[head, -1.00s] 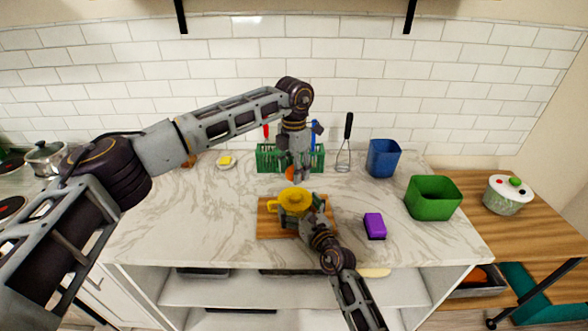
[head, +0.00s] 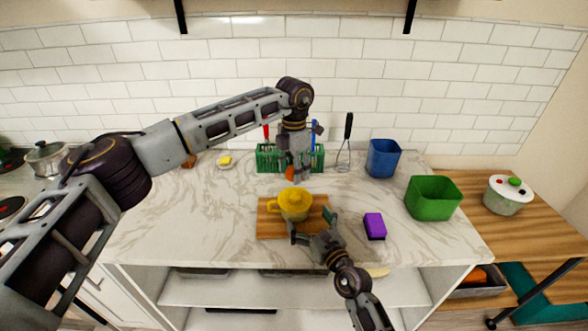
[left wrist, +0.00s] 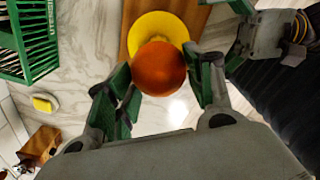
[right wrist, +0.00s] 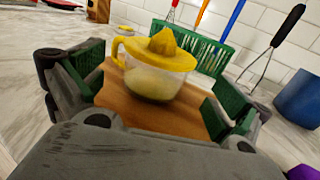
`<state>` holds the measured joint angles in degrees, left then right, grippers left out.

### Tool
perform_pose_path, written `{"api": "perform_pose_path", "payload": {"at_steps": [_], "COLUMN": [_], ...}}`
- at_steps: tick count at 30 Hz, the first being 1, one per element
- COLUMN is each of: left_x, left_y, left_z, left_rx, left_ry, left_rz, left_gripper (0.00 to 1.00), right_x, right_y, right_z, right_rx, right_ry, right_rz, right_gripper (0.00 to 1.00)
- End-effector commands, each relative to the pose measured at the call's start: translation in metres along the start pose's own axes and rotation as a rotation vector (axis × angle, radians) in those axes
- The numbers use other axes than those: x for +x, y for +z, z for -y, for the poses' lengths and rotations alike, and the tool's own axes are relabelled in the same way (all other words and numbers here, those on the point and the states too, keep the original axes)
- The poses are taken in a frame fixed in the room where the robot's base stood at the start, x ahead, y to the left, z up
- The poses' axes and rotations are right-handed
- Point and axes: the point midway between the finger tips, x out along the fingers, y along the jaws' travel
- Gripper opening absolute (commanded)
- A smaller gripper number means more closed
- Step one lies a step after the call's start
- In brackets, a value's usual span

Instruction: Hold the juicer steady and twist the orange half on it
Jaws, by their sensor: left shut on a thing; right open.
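The yellow juicer (head: 295,206) stands upright on the wooden board (head: 263,228). In the right wrist view the juicer (right wrist: 155,72) shows its ribbed cone, handle and clear cup, with nothing on the cone. My left gripper (head: 291,175) is shut on the orange half (head: 289,172), held above and behind the juicer. In the left wrist view the orange half (left wrist: 158,68) sits between the fingers and covers part of the juicer (left wrist: 155,27). My right gripper (head: 312,228) is open in front of the juicer, its fingers apart and not touching it.
A green utensil basket (head: 266,158) stands behind the board, with a whisk (head: 343,157) beside it. A purple sponge (head: 374,225), a green bin (head: 433,198) and a blue bin (head: 383,158) are on the right. The counter left of the board is clear.

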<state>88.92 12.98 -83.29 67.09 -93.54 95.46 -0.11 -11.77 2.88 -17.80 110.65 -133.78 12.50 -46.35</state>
Motion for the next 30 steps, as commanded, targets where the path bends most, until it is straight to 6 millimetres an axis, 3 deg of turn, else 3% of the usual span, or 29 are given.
{"api": "perform_pose_path", "payload": {"at_steps": [15, 30], "left_x": [0.0, 0.0], "left_y": [0.0, 0.0], "left_z": [0.0, 0.0], "left_rx": [0.0, 0.0], "left_ry": [0.0, 0.0], "left_rz": [0.0, 0.0], "left_gripper": [0.3, 0.3], "right_x": [-0.048, -0.055], "right_y": [-0.001, 0.0], "right_z": [0.0, 0.0], "right_rx": [-0.001, -0.001], "right_ry": [0.0, 0.0], "right_rz": [-0.002, 0.0], "right_gripper": [1.0, 1.0]}}
